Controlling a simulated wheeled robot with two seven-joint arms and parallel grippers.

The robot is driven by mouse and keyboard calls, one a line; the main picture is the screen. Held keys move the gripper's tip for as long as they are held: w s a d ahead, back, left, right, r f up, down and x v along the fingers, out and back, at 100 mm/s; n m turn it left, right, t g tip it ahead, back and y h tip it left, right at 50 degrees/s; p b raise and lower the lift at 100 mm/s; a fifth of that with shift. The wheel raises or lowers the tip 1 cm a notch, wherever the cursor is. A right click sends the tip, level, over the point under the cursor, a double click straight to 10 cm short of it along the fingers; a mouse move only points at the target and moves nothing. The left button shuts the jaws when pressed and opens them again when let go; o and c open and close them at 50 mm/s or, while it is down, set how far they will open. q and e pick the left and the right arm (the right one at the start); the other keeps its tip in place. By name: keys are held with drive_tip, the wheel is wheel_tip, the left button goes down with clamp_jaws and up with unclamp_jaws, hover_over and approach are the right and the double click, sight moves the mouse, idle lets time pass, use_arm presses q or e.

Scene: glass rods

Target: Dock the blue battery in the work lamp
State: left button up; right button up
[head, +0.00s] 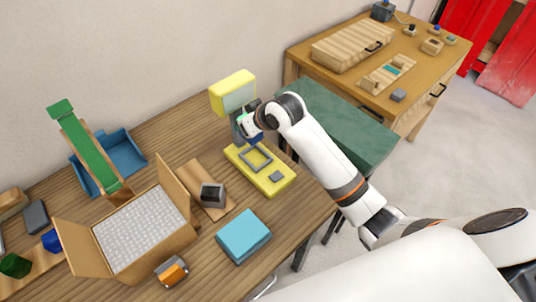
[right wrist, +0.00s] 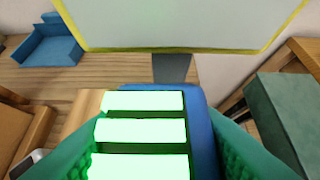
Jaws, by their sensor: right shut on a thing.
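The yellow work lamp stands on the wooden table, with its yellow-framed head (head: 233,92) upright and its flat yellow base (head: 280,186) below. A grey square frame (head: 256,158) and a small grey pad (head: 276,177) sit on the base. My right gripper (head: 249,122) is shut on the blue battery (right wrist: 203,125), just under the lamp head and above the base. In the right wrist view the battery has bright green bars between the green finger pads, and the lamp head (right wrist: 170,22) fills the top. In the head view the battery is mostly hidden by the gripper. My left gripper is out of view.
Left of the lamp are a dark block (head: 212,195) on a wooden board, a light-blue box (head: 243,237), an orange-and-grey block (head: 171,271) and an open carton (head: 181,236). A blue tray (head: 122,152) and green ramp (head: 88,150) stand behind. A green-topped table (head: 340,125) adjoins right.

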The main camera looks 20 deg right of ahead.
drive_tip(key=shift+d+f, duration=0.75)
drive_tip(key=shift+f, duration=0.2)
drive_tip(key=f, duration=0.2)
drive_tip(key=f+p, duration=0.1)
drive_tip(key=f, duration=0.1)
drive_tip(key=shift+a, duration=0.35)
wheel_tip(320, 180, down, 4)
drive_tip(key=shift+d+f+p, duration=0.1)
drive_tip(key=shift+d+p, duration=0.05)
drive_tip(key=shift+p, duration=0.2)
drive_tip(key=shift+f, duration=0.1)
drive_tip(key=shift+f, duration=0.2)
drive_tip(key=o, duration=1.2)
drive_tip(key=shift+r, duration=0.1)
